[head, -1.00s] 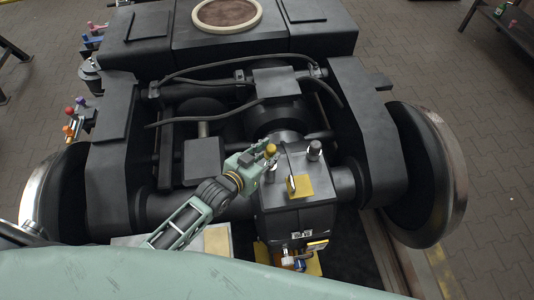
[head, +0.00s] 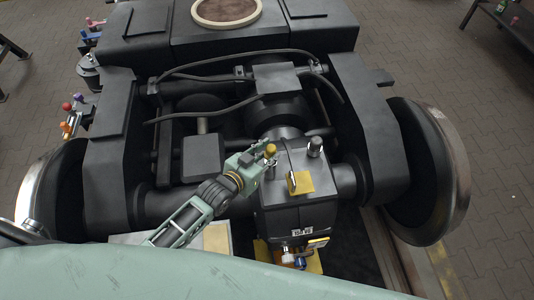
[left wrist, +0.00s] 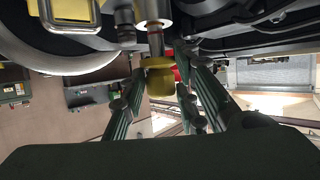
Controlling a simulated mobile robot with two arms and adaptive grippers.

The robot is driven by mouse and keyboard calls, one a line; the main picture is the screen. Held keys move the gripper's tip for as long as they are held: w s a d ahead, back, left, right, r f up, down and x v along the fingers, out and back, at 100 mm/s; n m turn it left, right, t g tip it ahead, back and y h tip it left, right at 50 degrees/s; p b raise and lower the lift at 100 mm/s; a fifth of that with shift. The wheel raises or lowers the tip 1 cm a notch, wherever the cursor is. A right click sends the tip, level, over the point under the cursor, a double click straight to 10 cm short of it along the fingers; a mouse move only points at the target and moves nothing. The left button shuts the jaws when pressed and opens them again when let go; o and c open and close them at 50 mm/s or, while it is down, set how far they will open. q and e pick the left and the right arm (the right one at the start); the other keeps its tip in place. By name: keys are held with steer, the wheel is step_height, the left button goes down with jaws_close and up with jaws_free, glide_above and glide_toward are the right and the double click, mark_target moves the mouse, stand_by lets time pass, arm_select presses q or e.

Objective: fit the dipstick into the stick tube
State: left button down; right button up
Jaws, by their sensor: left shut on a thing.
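My left gripper (head: 262,157) is at the top of the dark gearbox housing (head: 298,215), shut on the dipstick. The dipstick's yellow knob (head: 270,149) shows at the fingertips; in the left wrist view the knob (left wrist: 160,80) sits between the fingers (left wrist: 158,100). A short stem (left wrist: 156,45) runs from the knob toward a pale metal collar (left wrist: 153,12), which looks like the stick tube. In the head view the silver tube (head: 270,171) stands just under the knob. How far the stem is inside it I cannot tell. My right gripper is not in view.
Dark hoses (head: 210,118) and the bogie frame lie behind. Large wheels (head: 430,170) flank both sides. A dark bench (head: 505,25) stands at the upper right.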

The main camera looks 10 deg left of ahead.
arm_select(q)
steer(key=shift+f+b, duration=1.2)
steer(key=shift+f, duration=0.6)
steer(key=c, duration=1.3)
jaws_free()
steer(key=shift+s, duration=0.1)
steer(key=v, duration=1.1)
steer(key=shift+s+a+r, duration=0.15)
steer(key=shift+s+a, duration=0.05)
steer(key=shift+s, duration=0.1)
